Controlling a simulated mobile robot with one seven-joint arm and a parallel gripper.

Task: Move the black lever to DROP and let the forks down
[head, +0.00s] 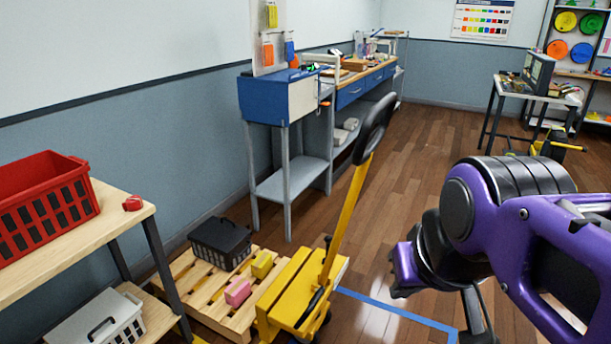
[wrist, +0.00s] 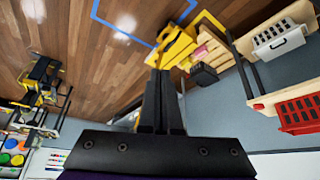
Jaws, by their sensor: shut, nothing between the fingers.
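The yellow pallet jack (head: 290,290) stands at the front of a wooden pallet (head: 195,305), its yellow shaft (head: 350,205) leaning up to a black loop handle (head: 375,128). A small upright black part (head: 327,243) beside the shaft's foot may be the black lever; no DROP mark is readable. The forks are hidden at the pallet, so their height cannot be told. My gripper (wrist: 161,75) is shut and empty in the wrist view, its fingertips overlapping the jack (wrist: 172,48) in the picture, with no clear contact. In the head view my purple arm is right of the jack.
The pallet bears a black crate (head: 220,243), a pink block (head: 238,291) and a yellow block (head: 262,264). A wooden shelf with a red basket (head: 45,210) stands left. A blue bench (head: 265,97) stands behind. Blue floor tape (head: 395,310) runs right of the jack; the floor beyond is open.

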